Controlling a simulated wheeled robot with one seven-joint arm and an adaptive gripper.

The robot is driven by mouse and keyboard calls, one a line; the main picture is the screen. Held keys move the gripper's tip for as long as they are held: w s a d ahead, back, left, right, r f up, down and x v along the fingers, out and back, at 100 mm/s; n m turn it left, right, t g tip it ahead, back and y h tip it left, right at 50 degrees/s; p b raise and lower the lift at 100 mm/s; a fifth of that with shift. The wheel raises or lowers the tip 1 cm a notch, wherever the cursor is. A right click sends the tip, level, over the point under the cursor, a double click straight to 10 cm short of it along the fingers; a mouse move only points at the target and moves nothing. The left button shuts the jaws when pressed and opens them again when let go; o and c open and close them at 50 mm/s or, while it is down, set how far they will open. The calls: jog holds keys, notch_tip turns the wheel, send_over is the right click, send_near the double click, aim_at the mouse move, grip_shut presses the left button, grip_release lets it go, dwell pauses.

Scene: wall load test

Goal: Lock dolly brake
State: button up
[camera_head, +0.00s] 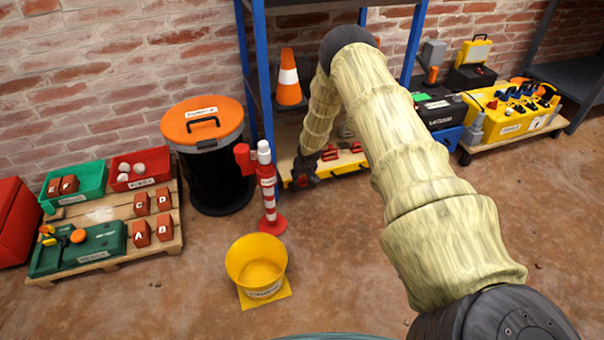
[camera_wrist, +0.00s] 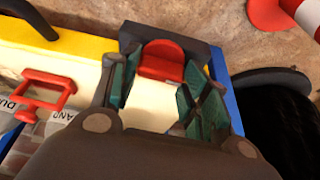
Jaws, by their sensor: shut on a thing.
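My gripper (camera_head: 304,174) reaches down to the left end of a low yellow-edged platform with a pale top (camera_head: 352,163), at the foot of the blue-posted shelf. In the wrist view, my gripper (camera_wrist: 160,82) has its two green-padded fingers on either side of a red tab (camera_wrist: 162,58), which is set in a dark bracket at the platform's edge (camera_wrist: 85,45). The fingers are closed on this red tab. In the head view my gripper covers the tab. Wheels under this platform are hidden.
A red handle (camera_wrist: 45,92) stands on the platform beside my gripper. A red-and-white post (camera_head: 268,190) and black bin (camera_head: 212,180) stand to the left. A yellow bucket (camera_head: 257,262) stands in front. Another loaded dolly (camera_head: 520,132) is at right. The middle floor is clear.

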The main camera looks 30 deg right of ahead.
jog(key=shift+n, duration=0.4)
jog(key=o, duration=1)
jog(key=shift+s+r, duration=0.15)
jog(key=shift+r, duration=0.35)
jog(key=v, duration=1.1)
jog(key=shift+s+d+f, duration=0.1)
jog(key=shift+s, duration=0.1)
